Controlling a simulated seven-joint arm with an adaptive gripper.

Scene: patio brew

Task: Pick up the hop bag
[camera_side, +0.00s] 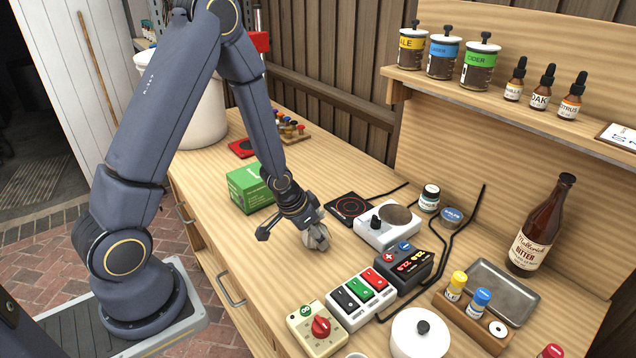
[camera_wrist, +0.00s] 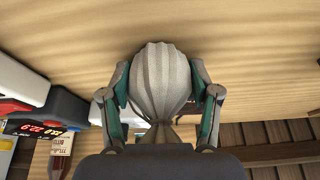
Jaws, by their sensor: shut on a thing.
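The hop bag (camera_wrist: 160,80) is a pale, gathered cloth bag that fills the middle of the wrist view. My gripper (camera_wrist: 160,108) has one finger on each side of it and is shut on it. In the side view the bag (camera_side: 317,238) shows below my gripper (camera_side: 308,220), at or just above the wooden bench top (camera_side: 262,262). I cannot tell whether it touches the bench. The bag's upper part is partly hidden by the gripper.
A green box (camera_side: 250,188) stands left of my gripper. A white scale (camera_side: 388,226) is to the right, with a black display unit (camera_side: 405,268) and a switch box (camera_side: 361,298) nearer the front right. The bench just in front of the gripper is clear.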

